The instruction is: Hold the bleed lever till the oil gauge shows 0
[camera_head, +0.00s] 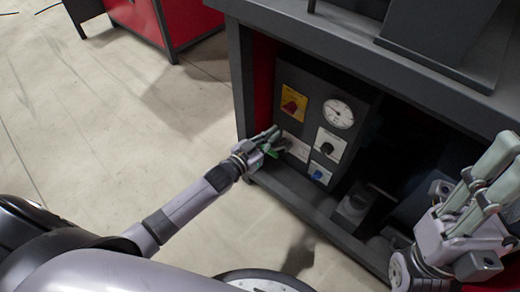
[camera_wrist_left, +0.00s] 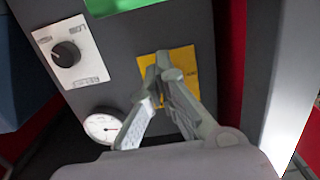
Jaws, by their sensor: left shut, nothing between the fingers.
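The round white oil gauge (camera_head: 338,114) is on the dark panel under the bench; its needle shows but its value is too small to read. It also shows in the left wrist view (camera_wrist_left: 102,127). My left gripper (camera_head: 274,136) is at the panel's lower left, by a white plate (camera_head: 296,147) and a small green part (camera_head: 273,152). Its fingers (camera_wrist_left: 163,65) are shut and empty in the wrist view, in front of a yellow plate (camera_wrist_left: 182,62). I cannot make out the bleed lever clearly, nor any contact. My right gripper (camera_head: 492,178) looks open, with nothing visible in it.
The panel also has a red switch (camera_head: 292,103) on a yellow plate, a black knob (camera_head: 327,147) and a blue knob (camera_head: 318,174). The bench top (camera_head: 330,45) overhangs it. A red cabinet (camera_head: 180,20) stands at the back left. The floor left of the bench is clear.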

